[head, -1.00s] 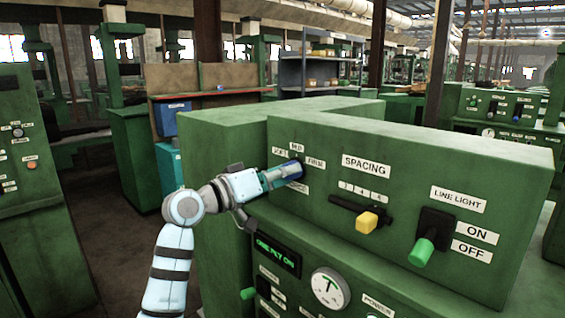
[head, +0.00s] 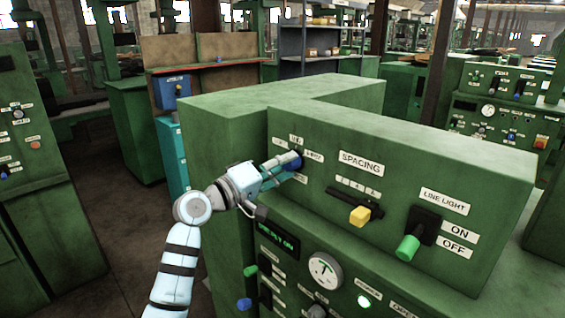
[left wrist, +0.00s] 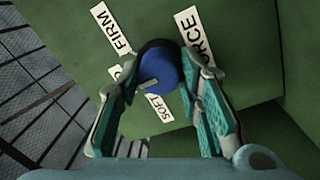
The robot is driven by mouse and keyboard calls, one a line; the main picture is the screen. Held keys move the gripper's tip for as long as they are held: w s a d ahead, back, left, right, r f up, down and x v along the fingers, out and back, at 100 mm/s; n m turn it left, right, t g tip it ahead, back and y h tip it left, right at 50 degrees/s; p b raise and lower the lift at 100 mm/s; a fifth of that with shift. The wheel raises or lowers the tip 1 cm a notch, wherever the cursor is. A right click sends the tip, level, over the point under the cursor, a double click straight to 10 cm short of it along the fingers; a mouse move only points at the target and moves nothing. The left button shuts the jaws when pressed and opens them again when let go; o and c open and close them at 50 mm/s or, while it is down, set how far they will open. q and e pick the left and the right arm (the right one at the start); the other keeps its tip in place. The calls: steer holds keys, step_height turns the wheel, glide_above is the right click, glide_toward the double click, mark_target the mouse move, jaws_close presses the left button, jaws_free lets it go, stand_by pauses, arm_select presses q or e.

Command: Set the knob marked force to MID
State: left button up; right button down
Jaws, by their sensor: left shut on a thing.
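The force knob (left wrist: 160,66) is round and blue, on the green panel face; in the head view it (head: 298,163) shows just past my left fingertips. In the left wrist view the FORCE label (left wrist: 194,42) is at upper right, FIRM (left wrist: 111,30) at upper left and SOFT (left wrist: 160,108) below. Another label at left is mostly hidden behind a finger. A pale mark on the knob slants to lower left, between that label and SOFT. My left gripper (left wrist: 163,85) is shut on the knob, a finger on each side. My right gripper is out of view.
Right of the knob on the same panel are the yellow SPACING slider (head: 360,215) and the green-tipped LINE LIGHT switch (head: 409,247).

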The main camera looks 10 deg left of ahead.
arm_select(q)
steer(key=o, duration=1.2)
steer(key=shift+c, duration=0.2)
steer(key=r+v, duration=0.1)
steer(key=v, duration=1.1)
steer(key=shift+f, duration=0.45)
